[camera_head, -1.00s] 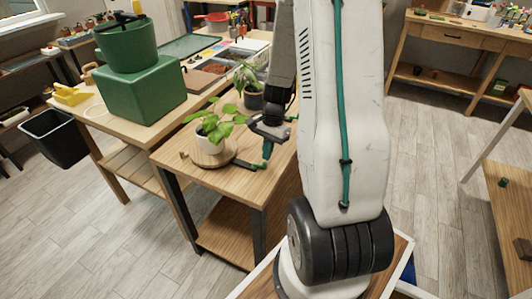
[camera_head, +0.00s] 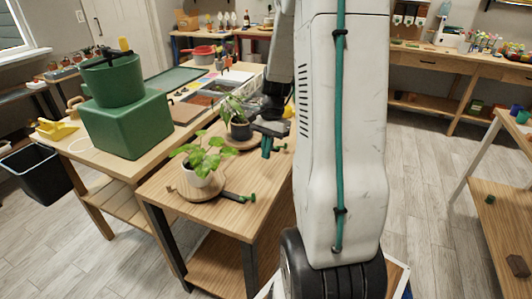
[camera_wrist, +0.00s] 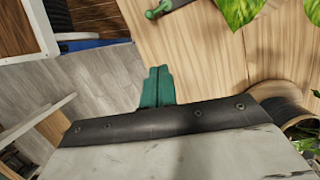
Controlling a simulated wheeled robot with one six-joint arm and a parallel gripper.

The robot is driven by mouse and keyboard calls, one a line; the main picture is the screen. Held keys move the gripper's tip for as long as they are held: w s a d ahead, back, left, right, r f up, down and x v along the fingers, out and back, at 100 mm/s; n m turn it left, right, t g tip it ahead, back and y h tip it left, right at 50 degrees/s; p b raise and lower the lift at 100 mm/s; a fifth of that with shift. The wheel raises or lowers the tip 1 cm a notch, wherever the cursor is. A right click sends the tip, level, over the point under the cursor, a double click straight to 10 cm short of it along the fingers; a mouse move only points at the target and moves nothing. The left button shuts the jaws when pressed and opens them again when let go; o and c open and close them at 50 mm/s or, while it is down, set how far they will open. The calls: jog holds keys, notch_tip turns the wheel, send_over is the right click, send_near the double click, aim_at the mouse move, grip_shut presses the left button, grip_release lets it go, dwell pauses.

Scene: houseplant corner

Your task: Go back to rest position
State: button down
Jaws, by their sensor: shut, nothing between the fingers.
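My gripper (camera_head: 267,147) is shut and empty, its green fingers pressed together above the right side of the small wooden table (camera_head: 232,208). The closed fingers also show in the wrist view (camera_wrist: 157,86), over the table edge and grey floor. In the head view, a leafy plant in a white pot (camera_head: 198,177) stands on a round wooden board left of and nearer than my gripper. A second plant in a dark pot (camera_head: 240,130) stands close behind, just left of my gripper. My white arm hides part of the table's right side.
A small green-handled tool (camera_head: 238,197) lies beside the white pot. Open floor (camera_head: 430,220) lies to the right, before another wooden table.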

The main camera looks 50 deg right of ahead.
dwell(0.4)
jog(key=s+a+r+n+h, duration=0.1)
jog(key=s+a+r+n, duration=0.4)
jog(key=a, duration=0.3)
jog(key=s+a+r+n+t+h, duration=0.1)
jog(key=s+a+r+n, duration=0.4)
jog(key=a, duration=0.4)
jog(key=s+a+r+n, duration=0.5)
jog(key=a+r+n, duration=0.1)
jog(key=a, duration=0.3)
jog(key=shift+s+r+t+h, duration=0.2)
jog(key=shift+r+t+h, duration=0.05)
jog(key=shift+t+h, duration=0.15)
